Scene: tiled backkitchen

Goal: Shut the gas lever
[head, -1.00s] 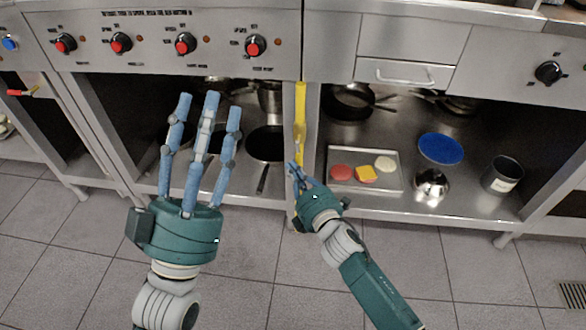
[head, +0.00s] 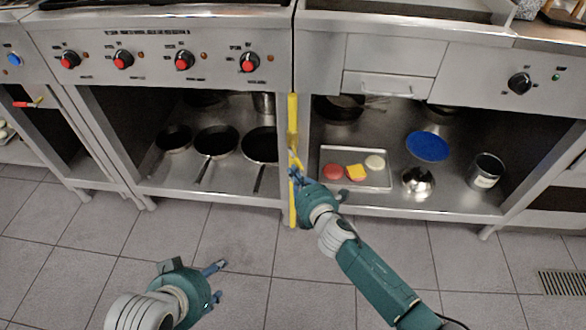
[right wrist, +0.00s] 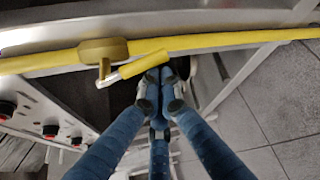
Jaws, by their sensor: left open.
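The yellow gas pipe (head: 292,110) runs upright between the two stove units. Its lever has a yellow grip (right wrist: 145,64) on a short metal stem below the brass-coloured valve body (right wrist: 103,48). In the right wrist view the lever lies at a slant to the pipe, its free end close to it. My right gripper (head: 298,175) is at the lever; its fingertips (right wrist: 160,78) are drawn together right at the grip's free end. Whether they press on it I cannot tell. My left gripper (head: 217,283) is open and empty, low over the floor, away from the pipe.
Several pans (head: 216,141) stand on the left shelf. On the right shelf are a tray (head: 380,182) with food pieces, a blue plate (head: 428,146) and pots. Another lever, red (head: 24,104), is at the far left. The tiled floor (head: 245,235) in front is clear.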

